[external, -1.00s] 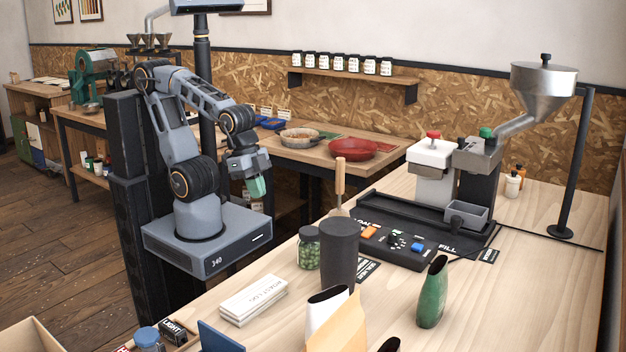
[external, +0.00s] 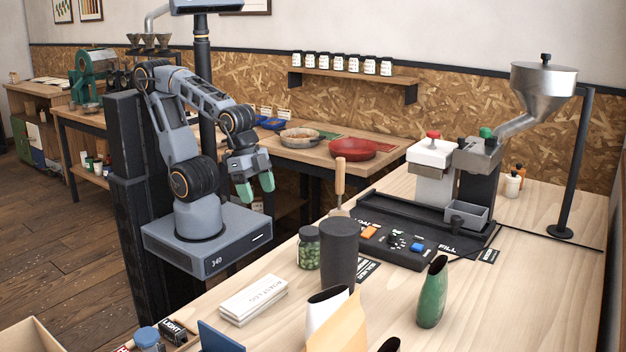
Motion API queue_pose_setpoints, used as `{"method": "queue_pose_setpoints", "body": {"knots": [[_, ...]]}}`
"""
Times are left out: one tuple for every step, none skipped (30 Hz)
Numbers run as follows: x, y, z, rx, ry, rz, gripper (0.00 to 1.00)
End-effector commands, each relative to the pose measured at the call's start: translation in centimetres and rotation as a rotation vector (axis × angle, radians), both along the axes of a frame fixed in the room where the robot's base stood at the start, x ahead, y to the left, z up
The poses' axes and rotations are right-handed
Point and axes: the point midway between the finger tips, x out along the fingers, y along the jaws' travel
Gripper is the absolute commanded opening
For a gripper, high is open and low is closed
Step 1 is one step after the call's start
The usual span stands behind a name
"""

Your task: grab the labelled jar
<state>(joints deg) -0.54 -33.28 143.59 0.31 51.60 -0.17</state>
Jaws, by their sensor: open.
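My gripper (external: 256,188) hangs above the front of my base, with its two green fingertips spread apart and nothing between them. A glass jar of green beans (external: 309,250) with a dark lid stands upright on the pale table, to the right of and below my gripper, clear of it. No label can be made out on its visible side. A row of several small white-labelled jars (external: 340,64) with dark lids stands on the wall shelf at the back. A blue-lidded jar (external: 149,340) is partly cut off at the bottom left.
A dark cylinder (external: 339,252) stands close beside the bean jar, with a wooden-handled tool (external: 340,180) behind. A black sealing machine tray (external: 400,240) lies to the right.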

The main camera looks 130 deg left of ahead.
Motion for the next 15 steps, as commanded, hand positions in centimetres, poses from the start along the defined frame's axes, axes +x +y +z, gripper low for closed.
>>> {"method": "queue_pose_setpoints", "body": {"knots": [[0.00,0.00,0.00,0.000,0.000,0.000,0.79],[0.00,0.00,0.00,0.000,0.000,0.000,0.81],[0.00,0.00,0.00,0.000,0.000,0.000,0.85],[0.00,0.00,0.00,0.000,0.000,0.000,0.88],[0.00,0.00,0.00,0.000,0.000,0.000,0.91],[0.00,0.00,0.00,0.000,0.000,0.000,0.95],[0.00,0.00,0.00,0.000,0.000,0.000,0.95],[0.00,0.00,0.00,0.000,0.000,0.000,0.95],[0.00,0.00,0.00,0.000,0.000,0.000,0.95],[0.00,0.00,0.00,0.000,0.000,0.000,0.95],[0.00,0.00,0.00,0.000,0.000,0.000,0.95],[0.00,0.01,-0.03,0.000,0.000,0.000,0.95],[0.00,0.08,-0.14,0.000,0.000,0.003,0.95],[-0.01,0.23,-0.34,0.000,0.001,0.009,0.95],[-0.01,0.57,-0.83,0.000,0.004,0.023,0.95]]}}
